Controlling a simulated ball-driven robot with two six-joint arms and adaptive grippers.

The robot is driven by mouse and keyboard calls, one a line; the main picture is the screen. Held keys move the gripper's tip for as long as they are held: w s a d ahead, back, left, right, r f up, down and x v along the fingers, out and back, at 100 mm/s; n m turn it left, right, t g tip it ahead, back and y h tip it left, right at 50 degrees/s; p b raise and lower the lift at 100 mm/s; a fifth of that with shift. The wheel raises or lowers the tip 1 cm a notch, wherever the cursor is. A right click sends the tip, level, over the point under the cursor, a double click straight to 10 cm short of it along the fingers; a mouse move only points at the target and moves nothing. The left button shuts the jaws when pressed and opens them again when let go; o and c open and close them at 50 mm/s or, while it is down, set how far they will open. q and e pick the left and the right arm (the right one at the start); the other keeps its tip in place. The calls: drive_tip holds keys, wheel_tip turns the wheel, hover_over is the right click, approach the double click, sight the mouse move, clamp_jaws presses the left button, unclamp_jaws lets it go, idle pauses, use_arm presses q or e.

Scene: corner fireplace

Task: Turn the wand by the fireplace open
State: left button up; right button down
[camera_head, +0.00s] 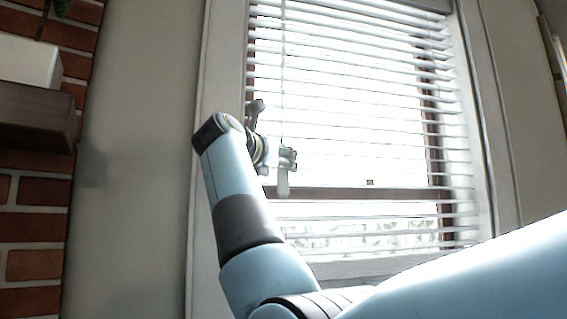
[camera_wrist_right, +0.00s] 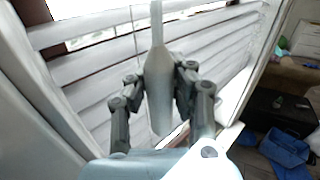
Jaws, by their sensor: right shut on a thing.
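The wand (camera_head: 283,178) hangs in front of the left part of the white window blind (camera_head: 350,80), its thin rod running up along the slats. My right gripper (camera_head: 284,160) is at the wand's thick lower handle. In the right wrist view the pale handle (camera_wrist_right: 160,95) stands between the two dark fingers of my right gripper (camera_wrist_right: 160,85), which are shut on it. The slats look tilted apart, with bright light between them. My left gripper is not in view.
A brick wall (camera_head: 40,205) with a dark mantel (camera_head: 38,115) is at the left. The window frame (camera_head: 205,90) stands close beside my right arm. In the right wrist view, a blue cloth item (camera_wrist_right: 285,150) and dark furniture (camera_wrist_right: 275,110) lie at the right.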

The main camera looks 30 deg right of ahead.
drive_tip(key=shift+w+f, duration=0.1)
drive_tip(key=shift+f, duration=0.05)
idle(0.6)
drive_tip(key=shift+f+m+g+h, duration=0.1)
drive_tip(key=shift+m+g+h, duration=0.85)
drive_tip(key=shift+g, duration=0.65)
drive_tip(key=c, duration=1.6)
unclamp_jaws()
drive_tip(key=o, duration=0.5)
drive_tip(key=shift+a+r, duration=0.2)
drive_tip(key=shift+a, duration=0.05)
drive_tip(key=shift+d, duration=0.15)
